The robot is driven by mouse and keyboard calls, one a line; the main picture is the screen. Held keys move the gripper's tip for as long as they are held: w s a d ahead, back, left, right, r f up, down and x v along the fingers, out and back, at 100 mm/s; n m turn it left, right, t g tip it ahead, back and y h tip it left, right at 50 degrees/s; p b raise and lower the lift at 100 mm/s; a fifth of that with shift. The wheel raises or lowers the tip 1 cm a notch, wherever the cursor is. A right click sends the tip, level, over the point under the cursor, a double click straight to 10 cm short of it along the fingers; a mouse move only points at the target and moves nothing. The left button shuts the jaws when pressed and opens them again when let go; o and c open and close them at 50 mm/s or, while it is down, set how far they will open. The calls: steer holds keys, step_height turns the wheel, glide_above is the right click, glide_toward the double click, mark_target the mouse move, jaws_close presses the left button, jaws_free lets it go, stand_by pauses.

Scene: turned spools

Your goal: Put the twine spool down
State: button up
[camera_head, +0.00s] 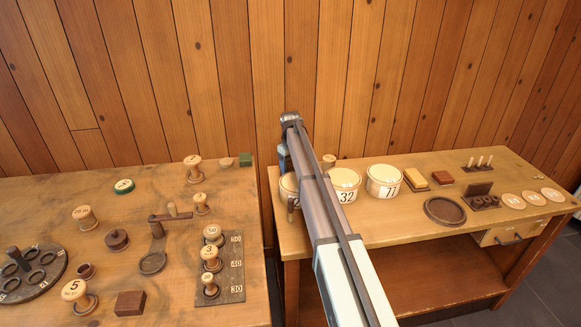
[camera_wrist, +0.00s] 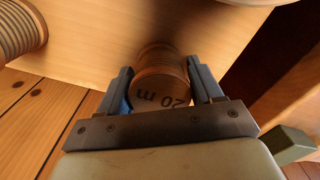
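The twine spool (camera_wrist: 162,75) is between the two fingers of my gripper (camera_wrist: 160,88) in the wrist view. Its end face, marked "20 m", faces the camera, and ridged turns show behind it. Both fingers lie against its sides, so my gripper is shut on it. Pale wood lies beyond it; I cannot tell whether the spool touches that surface. In the head view my arm runs to the left end of the right bench (camera_head: 490,235), and it hides the fingers and the held spool.
Another ridged round thing (camera_wrist: 18,30) shows in the wrist view. Pale drums marked 32 (camera_head: 344,184) and 77 (camera_head: 383,181) stand on the right bench beside my arm. A small spool (camera_head: 328,161) stands behind them. A dark round dish (camera_head: 445,210) lies farther right. The left bench (camera_head: 145,205) holds several spools.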

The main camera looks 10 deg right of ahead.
mark_target(290, 161)
steer(key=o, duration=0.3)
step_height(290, 161, up, 12)
steer(key=shift+r, duration=0.15)
stand_by(0.6)
